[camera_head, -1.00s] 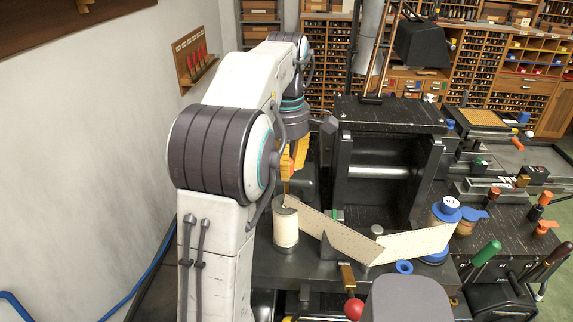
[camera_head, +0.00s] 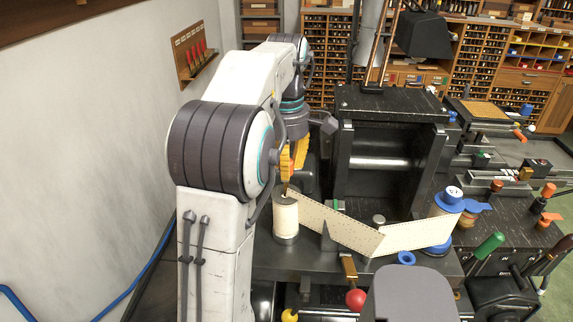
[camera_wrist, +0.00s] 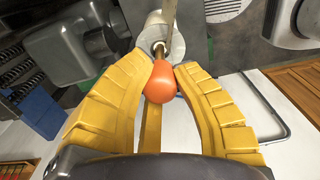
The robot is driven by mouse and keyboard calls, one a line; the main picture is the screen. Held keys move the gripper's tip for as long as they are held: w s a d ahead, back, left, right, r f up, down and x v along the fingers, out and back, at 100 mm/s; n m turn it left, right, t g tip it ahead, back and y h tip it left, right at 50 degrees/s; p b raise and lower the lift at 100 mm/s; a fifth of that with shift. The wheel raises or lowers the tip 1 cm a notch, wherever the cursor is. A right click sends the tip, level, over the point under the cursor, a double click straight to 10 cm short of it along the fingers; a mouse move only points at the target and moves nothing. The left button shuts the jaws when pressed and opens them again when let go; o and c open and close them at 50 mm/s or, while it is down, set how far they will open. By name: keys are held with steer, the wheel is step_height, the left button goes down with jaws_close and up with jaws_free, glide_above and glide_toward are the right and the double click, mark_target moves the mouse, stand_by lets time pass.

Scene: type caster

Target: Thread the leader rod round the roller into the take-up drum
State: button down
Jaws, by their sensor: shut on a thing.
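My gripper (camera_head: 290,172) is shut on the leader rod's orange knob (camera_wrist: 160,82), which sits between the yellow fingers in the wrist view. The thin rod (camera_head: 287,188) points down at the top of the cream take-up drum (camera_head: 285,216); I cannot tell how deep it sits. A cream perforated ribbon (camera_head: 335,222) runs from beside the drum to a bend, then back right to the blue-capped spool (camera_head: 453,193). A grey round top, seemingly the roller (camera_head: 379,219), shows just behind the ribbon near the bend. The ribbon hides the roller's body.
A blue ring (camera_head: 406,258) and a red ball knob (camera_head: 355,299) are near the front. A black machine frame (camera_head: 388,150) rises behind. A white wall (camera_head: 90,150) is at left.

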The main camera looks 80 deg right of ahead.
mark_target(287, 182)
steer(key=shift+f+b, duration=1.35)
steer(key=shift+f, duration=0.75)
steer(key=c, duration=1)
jaws_free()
steer(key=shift+c, duration=0.2)
steer(key=shift+r+p, duration=3.05)
steer(key=shift+p, duration=0.1)
